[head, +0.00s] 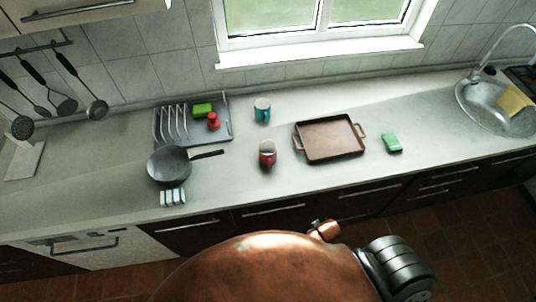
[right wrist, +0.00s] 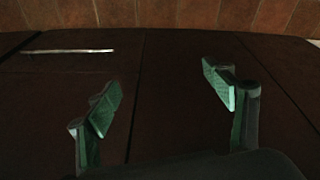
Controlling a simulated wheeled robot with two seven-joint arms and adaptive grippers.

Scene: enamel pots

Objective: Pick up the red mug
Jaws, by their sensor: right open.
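The red mug (head: 267,155) stands on the grey counter, left of a brown tray and right of a dark frying pan. Its inside looks pale from above. My right gripper (right wrist: 165,95) shows in the right wrist view with its two green-padded fingers wide apart. Nothing is between the fingers; they face dark cabinet fronts with a metal handle. The mug is not in the right wrist view. In the head view neither gripper is visible.
A teal mug (head: 262,111) stands behind the red mug. A brown tray (head: 330,155), green sponge (head: 391,142), frying pan (head: 169,168), dish rack (head: 225,132) and striped cloth (head: 172,197) are on the counter (head: 235,190). The sink (head: 480,105) is at right. Counter in front of the mug is clear.

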